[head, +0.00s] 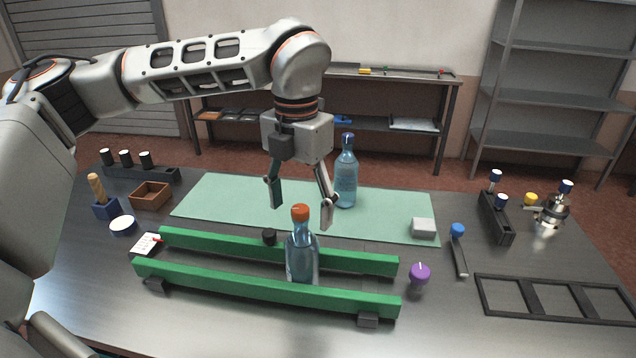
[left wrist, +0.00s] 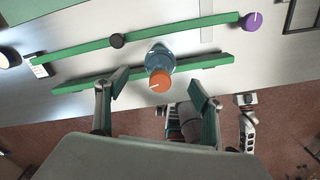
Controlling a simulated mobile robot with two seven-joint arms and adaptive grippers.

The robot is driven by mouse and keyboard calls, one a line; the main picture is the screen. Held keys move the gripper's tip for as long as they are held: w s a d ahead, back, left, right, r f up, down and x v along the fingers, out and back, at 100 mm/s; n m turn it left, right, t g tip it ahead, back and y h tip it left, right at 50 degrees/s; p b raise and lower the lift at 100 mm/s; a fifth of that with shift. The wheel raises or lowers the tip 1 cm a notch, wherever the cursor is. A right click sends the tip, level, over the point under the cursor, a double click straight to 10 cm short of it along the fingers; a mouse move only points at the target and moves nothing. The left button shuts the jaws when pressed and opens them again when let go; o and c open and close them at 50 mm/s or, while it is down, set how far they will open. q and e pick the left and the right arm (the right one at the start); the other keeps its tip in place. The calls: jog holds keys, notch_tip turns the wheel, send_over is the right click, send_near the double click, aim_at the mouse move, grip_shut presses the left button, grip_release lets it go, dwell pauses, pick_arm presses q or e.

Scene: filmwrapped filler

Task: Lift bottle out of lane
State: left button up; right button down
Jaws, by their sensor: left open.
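A clear bluish bottle (head: 302,258) with an orange cap (head: 300,213) stands upright in the lane between two green rails, the back rail (head: 360,262) and the front rail (head: 230,288). In the left wrist view its orange cap (left wrist: 159,81) shows from above, with the body (left wrist: 160,58) partly hidden beneath. My left gripper (head: 302,216) points down over the bottle, open and empty. Its fingertips show on either side of the cap in both views; no contact shows.
A second bottle (head: 346,178) with a blue cap stands on the green mat (head: 215,204) behind the lane. A black knob (head: 269,237) is at the back rail. A purple knob (head: 420,273) and a white block (head: 424,227) are to the right. The mat's left part is clear.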

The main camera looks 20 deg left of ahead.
aim_at(302, 236)
pick_arm(q)
jog(key=shift+w, duration=0.2)
jog(key=shift+f, duration=0.35)
jog(key=shift+s+f, duration=0.15)
jog(key=shift+f, duration=3.35)
jog(key=c, duration=1.4)
